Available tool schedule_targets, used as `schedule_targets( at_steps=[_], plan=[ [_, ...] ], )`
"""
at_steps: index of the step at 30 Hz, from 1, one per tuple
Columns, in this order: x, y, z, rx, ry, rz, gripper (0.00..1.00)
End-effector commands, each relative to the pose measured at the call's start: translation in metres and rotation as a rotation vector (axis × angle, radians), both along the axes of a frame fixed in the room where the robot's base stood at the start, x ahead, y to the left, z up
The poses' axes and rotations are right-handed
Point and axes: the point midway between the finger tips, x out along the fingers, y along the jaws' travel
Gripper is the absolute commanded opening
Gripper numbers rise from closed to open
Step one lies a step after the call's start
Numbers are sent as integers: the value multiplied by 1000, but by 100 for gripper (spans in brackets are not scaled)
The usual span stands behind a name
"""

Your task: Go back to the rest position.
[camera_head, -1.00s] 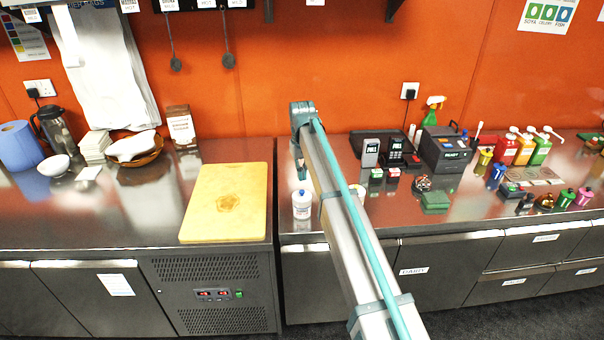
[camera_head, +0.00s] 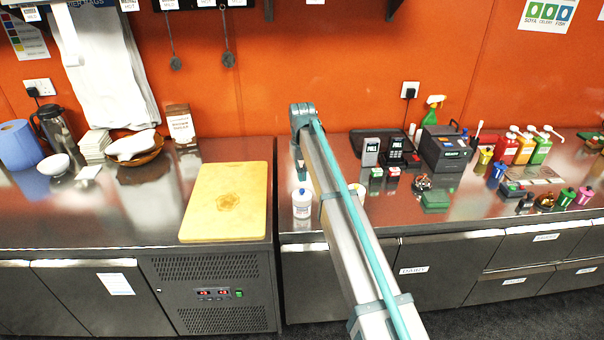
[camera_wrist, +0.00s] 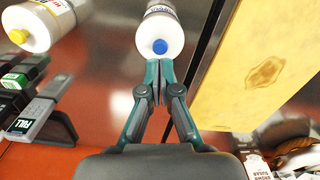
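My gripper (camera_wrist: 158,82) points down over the steel counter, and its two fingers are together with nothing seen between them. In the head view my gripper (camera_head: 301,170) is small and partly hidden by my arm. A white bottle with a blue cap (camera_wrist: 160,35) is just beyond the fingertips in the wrist view; whether they touch it I cannot tell. The same bottle (camera_head: 302,204) stands upright near the counter's front edge in the head view.
A yellow cutting board (camera_head: 205,215) lies left of the gripper. A second white bottle with a yellow cap (camera_wrist: 38,25) stands on the other side. A card terminal (camera_head: 371,152) and black printer (camera_head: 445,150) are farther right. The orange wall (camera_head: 300,80) is behind.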

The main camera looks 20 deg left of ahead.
Motion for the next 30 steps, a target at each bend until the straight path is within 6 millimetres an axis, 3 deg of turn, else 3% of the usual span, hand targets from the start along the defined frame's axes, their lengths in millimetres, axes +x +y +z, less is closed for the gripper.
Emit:
schedule_targets(
  at_steps=[30],
  plan=[
    [0,0,-28,-1,1,0,0]
  ],
)
